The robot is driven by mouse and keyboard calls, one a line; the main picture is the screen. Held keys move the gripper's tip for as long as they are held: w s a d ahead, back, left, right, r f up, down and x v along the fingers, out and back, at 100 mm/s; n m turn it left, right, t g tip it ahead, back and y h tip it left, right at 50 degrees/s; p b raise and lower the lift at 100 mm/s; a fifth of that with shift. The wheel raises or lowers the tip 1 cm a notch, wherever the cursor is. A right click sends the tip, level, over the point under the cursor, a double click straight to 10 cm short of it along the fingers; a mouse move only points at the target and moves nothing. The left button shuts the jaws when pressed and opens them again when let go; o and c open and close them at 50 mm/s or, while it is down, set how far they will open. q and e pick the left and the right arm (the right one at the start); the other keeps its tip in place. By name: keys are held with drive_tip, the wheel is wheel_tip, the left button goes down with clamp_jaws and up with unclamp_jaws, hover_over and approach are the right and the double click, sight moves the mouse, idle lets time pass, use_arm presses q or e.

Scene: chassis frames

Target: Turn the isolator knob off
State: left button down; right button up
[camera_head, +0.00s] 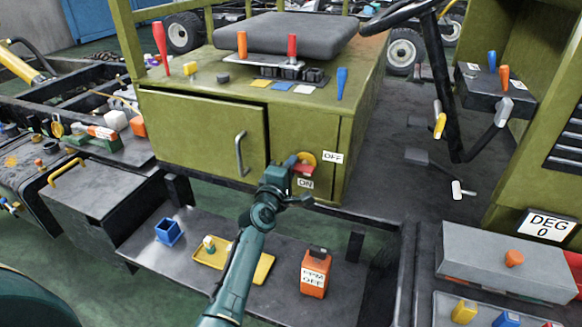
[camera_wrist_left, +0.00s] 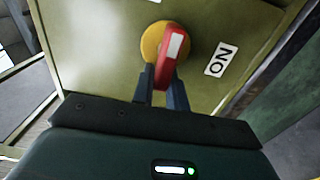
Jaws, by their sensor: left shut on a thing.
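The isolator knob is a red handle (camera_wrist_left: 170,62) with a white mark, on a round yellow plate (camera_wrist_left: 151,40). In the head view its yellow plate (camera_head: 308,158) sits on the green cabinet's front, with an OFF label (camera_head: 333,157) to its right and an ON label (camera_head: 306,184) below. The ON label also shows in the left wrist view (camera_wrist_left: 221,60). My left gripper (camera_head: 292,164) is at the knob, its two fingers (camera_wrist_left: 161,86) shut on the red handle. The gripper partly hides the knob in the head view. My right gripper is not in view.
The green cabinet (camera_head: 200,130) has a door with a grey handle (camera_head: 241,154). Below my left arm, a dark shelf holds a blue box (camera_head: 169,232), a yellow tray (camera_head: 264,268) and an orange block (camera_head: 314,275). A steering column and pedals stand to the right.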

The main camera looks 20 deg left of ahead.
use_arm(q)
drive_tip(key=c, duration=1.4)
unclamp_jaws()
drive_tip(key=shift+s, duration=0.1)
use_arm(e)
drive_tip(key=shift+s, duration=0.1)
